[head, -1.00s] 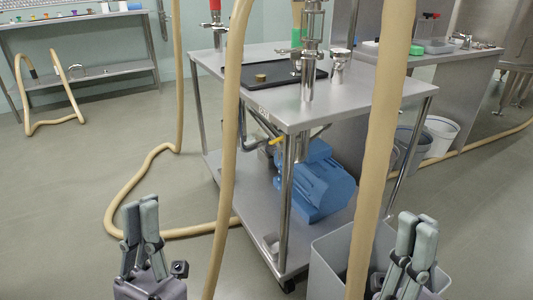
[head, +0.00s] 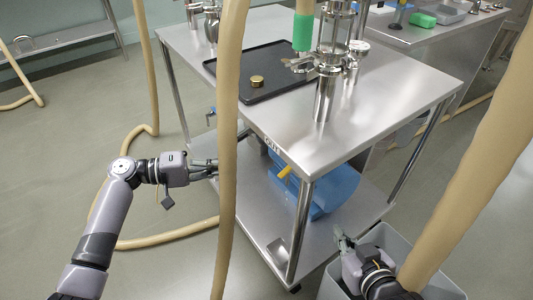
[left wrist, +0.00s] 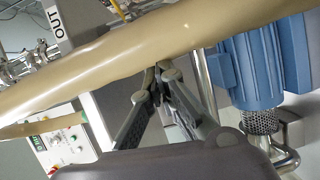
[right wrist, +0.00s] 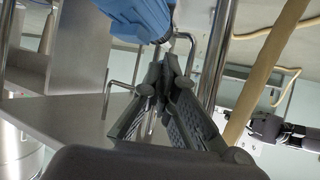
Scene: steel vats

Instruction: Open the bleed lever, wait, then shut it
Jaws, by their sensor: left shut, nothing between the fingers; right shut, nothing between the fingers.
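A small yellow lever (head: 285,171), which I take for the bleed lever, sits under the front edge of the steel cart top, just above the blue pump motor (head: 336,190). A yellow piece shows at the top of the left wrist view (left wrist: 117,5). My left gripper (head: 215,168) is shut and empty, left of the lever, with a tan hose (head: 229,190) between them. In the left wrist view the hose passes close by its fingertips (left wrist: 160,72). My right gripper (head: 342,240) is shut and empty, low and right of the lever, near the cart's lower shelf.
The steel cart (head: 390,95) carries a black tray (head: 258,92) and upright steel pipework (head: 330,70). Another thick hose (head: 480,170) crosses the right side. A grey bin (head: 335,287) stands below my right arm. Open floor lies at the left.

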